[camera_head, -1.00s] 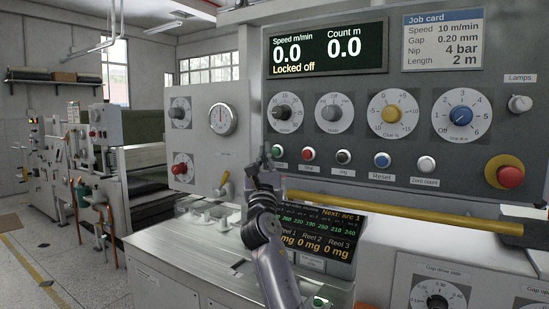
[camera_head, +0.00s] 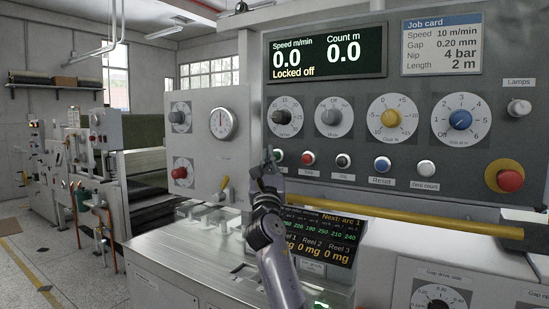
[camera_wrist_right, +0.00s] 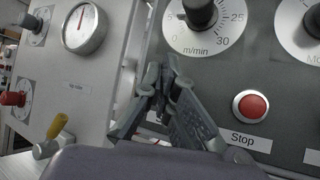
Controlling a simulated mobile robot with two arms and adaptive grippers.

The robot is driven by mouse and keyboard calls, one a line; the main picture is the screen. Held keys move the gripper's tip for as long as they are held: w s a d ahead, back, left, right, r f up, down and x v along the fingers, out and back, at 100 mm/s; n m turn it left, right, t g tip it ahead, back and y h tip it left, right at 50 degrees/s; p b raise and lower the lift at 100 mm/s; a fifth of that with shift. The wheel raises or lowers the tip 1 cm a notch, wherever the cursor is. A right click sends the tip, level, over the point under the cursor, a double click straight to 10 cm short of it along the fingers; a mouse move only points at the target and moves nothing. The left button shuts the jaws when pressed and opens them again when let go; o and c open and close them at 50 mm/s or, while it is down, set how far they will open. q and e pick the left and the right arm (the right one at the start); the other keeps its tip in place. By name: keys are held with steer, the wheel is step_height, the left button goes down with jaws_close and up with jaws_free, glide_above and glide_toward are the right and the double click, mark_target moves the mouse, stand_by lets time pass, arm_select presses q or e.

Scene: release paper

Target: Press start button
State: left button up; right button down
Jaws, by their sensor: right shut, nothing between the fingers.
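The start button (camera_head: 279,156) is at the left end of the button row on the grey control panel, mostly hidden behind my right gripper (camera_head: 269,155). In the right wrist view my right gripper (camera_wrist_right: 162,78) is shut and empty, its fingertips together in front of the panel, left of the red Stop button (camera_wrist_right: 250,105). The start button cannot be made out there. Whether the fingertips touch it I cannot tell. The display (camera_head: 327,50) reads speed 0.0, count 0.0 and "Locked off". My left gripper is not in view.
Right of Stop stand a dark jog button (camera_head: 343,160), a blue Reset button (camera_head: 382,164) and a white count button (camera_head: 427,168). A red emergency stop (camera_head: 509,180) is further right. A yellow bar (camera_head: 400,212) runs below. The speed dial (camera_wrist_right: 200,15) sits just above the fingertips.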

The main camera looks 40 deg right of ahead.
steer(key=shift+d, duration=0.1)
stand_by(0.7)
steer(key=shift+w+d, duration=0.15)
steer(key=shift+d, duration=0.15)
steer(key=shift+w+d, duration=0.2)
steer(key=shift+d, duration=0.25)
stand_by(1.0)
steer(key=shift+a, duration=0.15)
steer(key=shift+s+a+p, duration=0.35)
steer(key=shift+a+p, duration=0.1)
steer(key=shift+a, duration=0.2)
steer(key=a, duration=0.1)
steer(key=s+a+p, duration=0.1)
steer(key=a, duration=0.1)
steer(key=s+a+p, duration=0.1)
steer(key=shift+a, duration=0.35)
